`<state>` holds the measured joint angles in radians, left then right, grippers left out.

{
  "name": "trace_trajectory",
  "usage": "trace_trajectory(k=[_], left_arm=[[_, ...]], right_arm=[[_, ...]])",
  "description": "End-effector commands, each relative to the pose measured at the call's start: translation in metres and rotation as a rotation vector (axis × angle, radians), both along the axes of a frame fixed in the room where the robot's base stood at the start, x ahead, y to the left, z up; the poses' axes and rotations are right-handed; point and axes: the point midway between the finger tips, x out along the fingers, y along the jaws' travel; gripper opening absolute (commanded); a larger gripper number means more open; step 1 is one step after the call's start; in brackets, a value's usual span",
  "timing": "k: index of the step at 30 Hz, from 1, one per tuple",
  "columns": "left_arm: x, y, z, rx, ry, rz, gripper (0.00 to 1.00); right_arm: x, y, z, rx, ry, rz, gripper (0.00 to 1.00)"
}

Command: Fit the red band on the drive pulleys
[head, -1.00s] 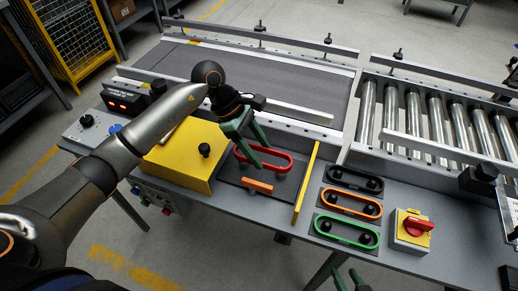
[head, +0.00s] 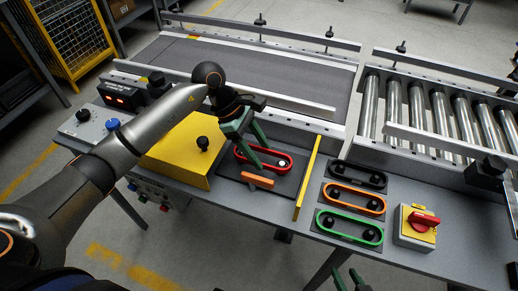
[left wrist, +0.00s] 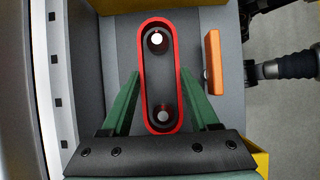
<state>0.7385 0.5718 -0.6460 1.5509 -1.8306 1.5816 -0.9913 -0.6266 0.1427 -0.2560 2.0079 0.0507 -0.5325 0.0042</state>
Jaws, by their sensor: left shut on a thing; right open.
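The red band (head: 284,154) is a long oval loop low over the dark plate behind the yellow strip. In the left wrist view the red band (left wrist: 142,50) encircles both drive pulleys, the far one (left wrist: 157,40) and the near one (left wrist: 162,113). One white-topped pulley (head: 282,163) shows inside the loop in the head view. I cannot tell how deep the band sits. My left gripper (left wrist: 159,72) is shut on the band, its green fingers along the two long sides. My right gripper (head: 347,276) is open and empty at the bottom edge of the head view.
An orange block (head: 258,181) stands beside the band. A yellow upright strip (head: 307,178) edges the plate, and a yellow box (head: 180,155) is to its left. Black (head: 358,177), orange (head: 353,198) and green (head: 349,228) bands lie right, near a red switch (head: 424,219).

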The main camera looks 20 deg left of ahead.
Motion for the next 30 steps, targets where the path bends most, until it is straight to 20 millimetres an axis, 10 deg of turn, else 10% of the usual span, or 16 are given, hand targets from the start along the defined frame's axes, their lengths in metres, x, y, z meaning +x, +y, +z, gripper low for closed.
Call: trace_trajectory(k=[26, 27, 30], left_arm=[[0.0, 0.0, -0.018, 0.0, -0.001, 0.001, 0.08], [0.0, 0.0, -0.018, 0.0, -0.001, 0.001, 0.65], [0.0, 0.0, -0.018, 0.0, -0.001, 0.001, 0.76]], right_arm=[[0.0, 0.0, -0.017, 0.0, -0.001, 0.0, 0.44], [0.0, 0.0, -0.017, 0.0, -0.001, 0.0, 0.44], [0.0, 0.0, -0.017, 0.0, -0.001, 0.0, 0.44]])
